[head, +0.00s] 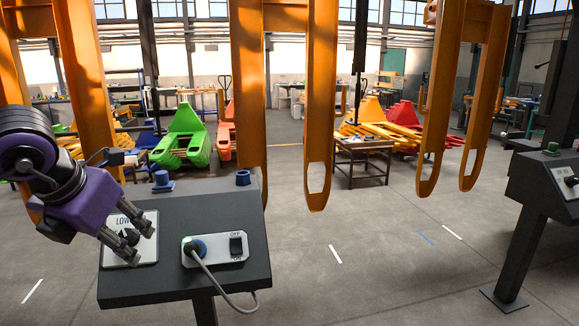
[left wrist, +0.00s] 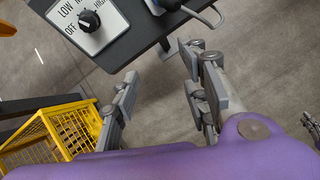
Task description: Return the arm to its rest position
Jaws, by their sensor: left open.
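My left arm comes in from the left in the head view, and its purple left gripper (head: 138,240) is over the left part of a dark control panel (head: 190,289). Its jaws are open and empty, and they partly hide the white dial plate (head: 119,250) behind them. In the left wrist view the open fingers (left wrist: 160,75) have bare floor between them. The dial's black knob (left wrist: 89,20) shows at the upper left there, clear of the fingers. My right gripper does not show clearly in either view.
The panel also has a plugged-in cable (head: 222,288) and a black switch (head: 236,246). Orange hanging forks (head: 321,100) stand beyond it. A second console (head: 545,190) is at the right. A yellow crate (left wrist: 45,135) is at the lower left. Open floor lies between the consoles.

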